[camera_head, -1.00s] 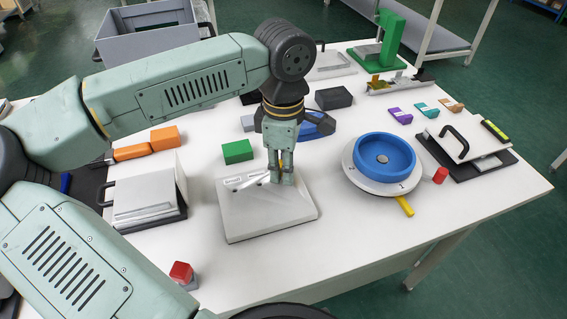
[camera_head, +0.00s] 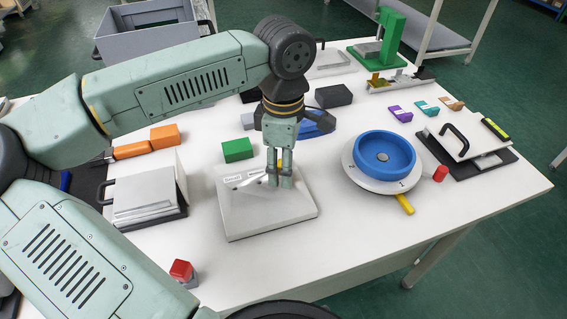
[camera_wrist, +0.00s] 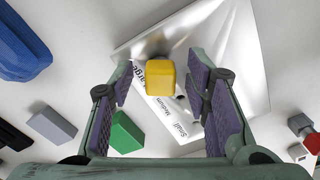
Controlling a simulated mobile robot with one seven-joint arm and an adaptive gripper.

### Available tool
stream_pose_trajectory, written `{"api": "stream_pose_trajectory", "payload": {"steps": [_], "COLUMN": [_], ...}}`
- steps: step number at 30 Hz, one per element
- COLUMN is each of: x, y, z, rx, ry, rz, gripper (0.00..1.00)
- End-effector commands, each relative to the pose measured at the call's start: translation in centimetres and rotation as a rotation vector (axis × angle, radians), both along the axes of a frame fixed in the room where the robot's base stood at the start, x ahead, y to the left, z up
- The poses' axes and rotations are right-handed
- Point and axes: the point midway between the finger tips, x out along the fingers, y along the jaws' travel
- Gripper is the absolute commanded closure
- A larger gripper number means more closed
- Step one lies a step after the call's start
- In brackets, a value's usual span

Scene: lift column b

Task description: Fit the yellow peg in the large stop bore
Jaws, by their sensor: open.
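The grey-white stop plate (camera_head: 262,217) lies on the table below my gripper (camera_head: 280,184). In the wrist view the plate (camera_wrist: 226,45) carries a label strip reading Large, Medium and Small. The yellow peg (camera_wrist: 160,77) stands at the plate by the Large end of the label, seen end-on. My gripper is open, with its purple-padded fingers apart on either side of the peg and a visible gap to each. The bore under the peg is hidden, so I cannot tell how deep the peg sits. In the head view the fingers mostly hide the peg.
A green block (camera_head: 237,150) lies just behind the plate. A blue ring on a white turntable (camera_head: 352,176) stands to the right, with a yellow tab below it. A grey slanted box (camera_head: 143,197) stands left and a red-topped piece (camera_head: 181,270) is in front.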

Motion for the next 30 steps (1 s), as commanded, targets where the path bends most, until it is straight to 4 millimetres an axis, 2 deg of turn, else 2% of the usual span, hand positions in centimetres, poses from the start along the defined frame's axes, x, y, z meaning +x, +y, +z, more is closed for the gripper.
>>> {"api": "stream_pose_trajectory", "payload": {"steps": [16, 21, 30], "x": [0.1, 0.0, 0.0], "y": [0.0, 0.0, 0.0], "z": [10.0, 11.4, 11.7], "rx": [0.001, 0.0, 0.0], "ry": [-0.002, 0.0, 0.0], "rz": [0.001, -0.001, -0.001], "gripper": [0.56, 0.56, 0.56]}}
